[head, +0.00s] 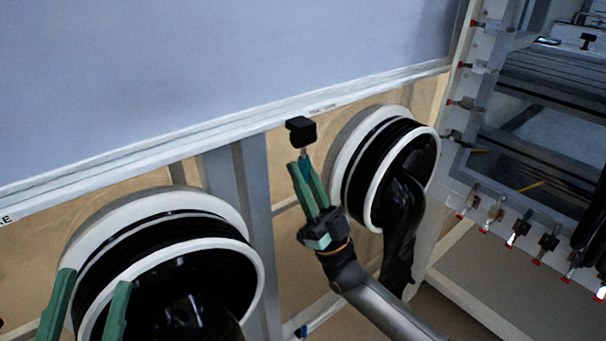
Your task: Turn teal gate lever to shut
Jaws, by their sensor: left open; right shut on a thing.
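My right gripper (300,164) comes up from below and is shut on the lever. Its green fingers hide most of the lever, and no open or shut marking can be read. My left gripper (95,278) is open and empty at the lower left, in front of the left glove port.
The left glove port (90,226) and right glove port (345,150) have white rings and black gloves. A grey post (256,190) stands between them. A pale panel (220,70) lies above. At right, a metal frame (465,130) carries several red-tipped clamps.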

